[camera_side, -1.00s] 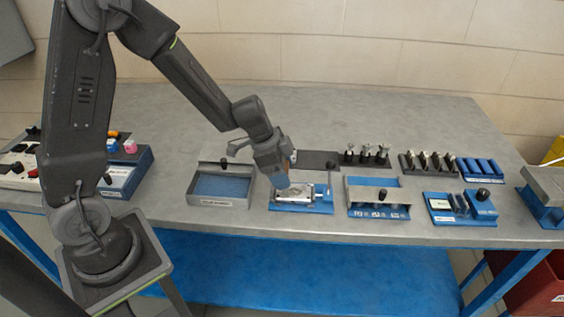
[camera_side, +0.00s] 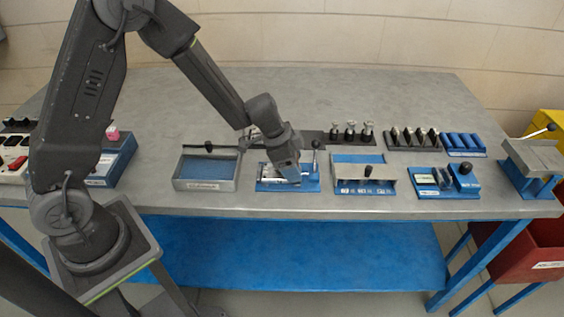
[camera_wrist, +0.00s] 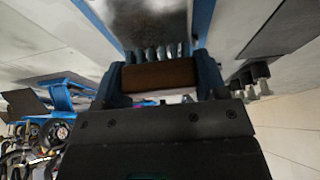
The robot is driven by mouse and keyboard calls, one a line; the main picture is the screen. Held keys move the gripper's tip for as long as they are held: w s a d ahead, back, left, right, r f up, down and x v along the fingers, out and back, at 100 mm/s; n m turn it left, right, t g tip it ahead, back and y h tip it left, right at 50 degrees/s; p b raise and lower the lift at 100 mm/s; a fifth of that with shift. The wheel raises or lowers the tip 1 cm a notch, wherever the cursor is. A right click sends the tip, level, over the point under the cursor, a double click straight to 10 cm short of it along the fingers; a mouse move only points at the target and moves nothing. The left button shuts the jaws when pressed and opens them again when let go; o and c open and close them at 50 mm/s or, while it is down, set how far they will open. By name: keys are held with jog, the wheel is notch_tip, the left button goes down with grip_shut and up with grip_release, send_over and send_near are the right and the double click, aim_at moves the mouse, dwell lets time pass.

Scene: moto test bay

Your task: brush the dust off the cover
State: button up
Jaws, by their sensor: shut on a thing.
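My gripper (camera_side: 290,172) is low over a blue fixture (camera_side: 312,186) in the middle of the bench. In the wrist view, its blue fingers (camera_wrist: 160,78) are shut on the brown wooden handle of a brush (camera_wrist: 160,75). The brush's grey bristles show beyond the handle, against the grey metal cover (camera_wrist: 150,15). I cannot tell whether they touch it. The cover has a darker, smudged patch. In the side view, my gripper hides the brush and part of the cover (camera_side: 268,171).
A lever with a black knob (camera_side: 316,145) stands upright at the fixture's right. A blue-lined tray (camera_side: 207,170) is to the left and a blue and grey box (camera_side: 362,172) to the right. Racks of dark pegs (camera_side: 414,138) and blue cylinders (camera_side: 462,142) stand behind.

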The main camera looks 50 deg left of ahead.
aim_at(274, 170)
jog(key=shift+w+d, duration=0.55)
jog(key=shift+d, duration=0.05)
jog(key=shift+s+a, duration=2.7)
jog(key=shift+a, duration=0.1)
jog(key=shift+w+d, duration=0.15)
jog(key=shift+w, duration=0.2)
jog(key=shift+w+d, duration=2.4)
jog(key=shift+d, duration=0.1)
jog(key=shift+s+a, duration=2.55)
jog(key=shift+a, duration=0.1)
notch_tip(274, 170, up, 2)
jog(key=shift+a+r, duration=0.1)
jog(key=shift+r, duration=0.1)
jog(key=shift+s+r, duration=0.1)
jog(key=shift+r, duration=2.85)
